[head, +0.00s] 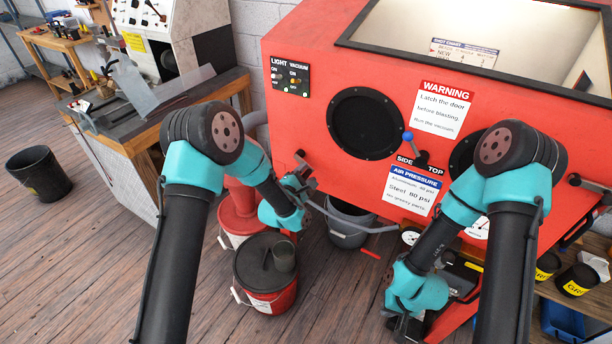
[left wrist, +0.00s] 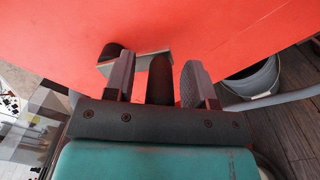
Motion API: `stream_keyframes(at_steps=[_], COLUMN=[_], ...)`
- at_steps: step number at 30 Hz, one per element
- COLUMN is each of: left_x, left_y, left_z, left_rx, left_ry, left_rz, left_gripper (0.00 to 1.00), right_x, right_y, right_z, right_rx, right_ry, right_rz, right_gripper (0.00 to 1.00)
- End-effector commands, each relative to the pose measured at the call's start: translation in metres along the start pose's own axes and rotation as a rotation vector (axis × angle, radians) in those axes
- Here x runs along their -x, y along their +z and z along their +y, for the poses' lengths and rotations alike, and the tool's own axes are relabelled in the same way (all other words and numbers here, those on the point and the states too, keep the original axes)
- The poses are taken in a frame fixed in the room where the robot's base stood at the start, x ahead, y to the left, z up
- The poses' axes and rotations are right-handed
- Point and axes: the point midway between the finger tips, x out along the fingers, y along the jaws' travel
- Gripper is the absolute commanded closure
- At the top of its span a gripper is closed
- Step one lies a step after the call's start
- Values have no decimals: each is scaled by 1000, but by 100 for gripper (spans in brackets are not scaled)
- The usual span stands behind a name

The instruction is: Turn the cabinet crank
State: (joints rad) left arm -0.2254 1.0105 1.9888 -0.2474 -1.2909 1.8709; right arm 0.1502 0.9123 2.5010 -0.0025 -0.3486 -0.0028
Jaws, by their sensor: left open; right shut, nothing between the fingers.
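The red cabinet (head: 300,120) fills the right half of the head view. A dark-ended handle (head: 301,156) juts from the cabinet's lower left, beside my left gripper (head: 300,184). In the left wrist view, my left gripper (left wrist: 158,60) is open close to the red panel. A dark rounded bar (left wrist: 160,82) shows between its fingers; I cannot tell whether they touch it. My right gripper (head: 406,328) is shut and empty, low and partly hidden by its arm.
Red buckets (head: 266,303) and a grey bucket (head: 347,232) stand on the floor below the cabinet. A workbench (head: 215,92) is at the left. Another dark handle (head: 575,180) is at the cabinet's right. The wood floor at lower left is clear.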

Motion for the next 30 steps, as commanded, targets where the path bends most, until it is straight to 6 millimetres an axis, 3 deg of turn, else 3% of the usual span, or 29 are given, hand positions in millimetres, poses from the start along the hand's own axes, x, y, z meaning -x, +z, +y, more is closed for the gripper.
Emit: stream_keyframes(at_steps=[5, 11, 30], left_x=[2, 19, 138], left_y=[0, -1, -1], left_z=[0, 0, 0], left_rx=[0, 1, 1], left_ry=[0, -1, -2], left_rz=[1, 2, 2], left_gripper=[50, 50, 50], right_x=[0, 0, 0], right_y=[0, 0, 0], right_z=[0, 0, 0], right_rx=[0, 0, 0], right_ry=[0, 0, 0], right_rz=[0, 0, 0], right_gripper=[100, 100, 100])
